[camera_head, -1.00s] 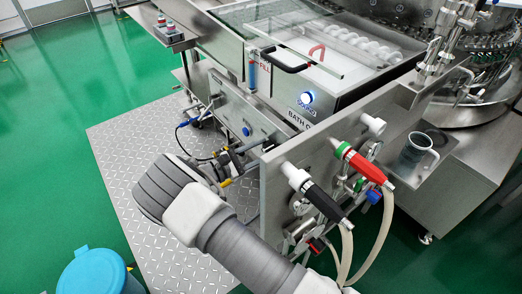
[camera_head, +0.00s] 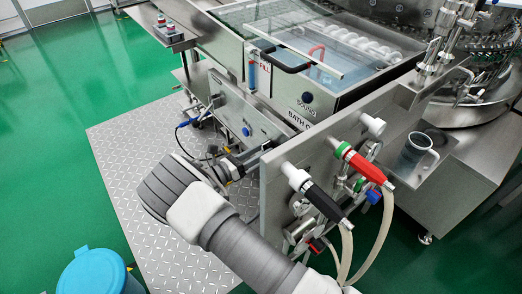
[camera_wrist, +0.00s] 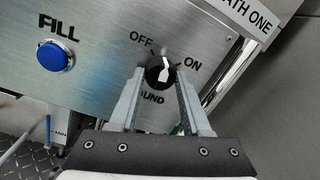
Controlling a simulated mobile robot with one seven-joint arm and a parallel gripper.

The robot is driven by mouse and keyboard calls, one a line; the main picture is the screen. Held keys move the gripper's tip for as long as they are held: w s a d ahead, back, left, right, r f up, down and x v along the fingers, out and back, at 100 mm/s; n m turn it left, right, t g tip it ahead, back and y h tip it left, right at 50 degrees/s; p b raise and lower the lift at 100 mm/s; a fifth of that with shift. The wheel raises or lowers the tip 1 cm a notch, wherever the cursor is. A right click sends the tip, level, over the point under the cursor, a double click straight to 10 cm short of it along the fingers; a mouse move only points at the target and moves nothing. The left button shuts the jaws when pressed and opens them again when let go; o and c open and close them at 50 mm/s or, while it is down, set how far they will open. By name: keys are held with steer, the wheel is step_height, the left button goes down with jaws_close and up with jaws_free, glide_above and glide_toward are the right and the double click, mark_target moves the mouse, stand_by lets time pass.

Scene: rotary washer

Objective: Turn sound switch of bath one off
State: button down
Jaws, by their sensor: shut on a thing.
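The sound switch (camera_wrist: 160,72) is a round black knob with a white pointer, on a steel panel marked OFF, ON and SOUND. In the wrist view the pointer points roughly upward, nearer the OFF side than the ON side. My gripper (camera_wrist: 159,76) has one finger on each side of the knob and is shut on it. In the head view, my gripper (camera_head: 236,164) is at the front panel of bath one (camera_head: 303,124), and the knob is hidden there. The round lamp marked SOUND (camera_head: 307,98) on the bath is dark.
A blue FILL button (camera_wrist: 54,57) is left of the knob; it also shows in the head view (camera_head: 246,132). A steel side panel (camera_head: 290,190) with black and red hose handles stands close right of my arm. A blue bin (camera_head: 92,274) stands on the floor at lower left.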

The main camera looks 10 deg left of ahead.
steer(key=n+t+p, duration=0.1)
steer(key=n, duration=0.6)
steer(key=shift+s+f+n, duration=0.1)
steer(key=shift+n, duration=0.3)
stand_by(0.3)
steer(key=shift+c, duration=1.8)
jaws_free()
steer(key=v, duration=1.7)
steer(key=shift+s+r, duration=0.3)
steer(key=shift+r, duration=0.05)
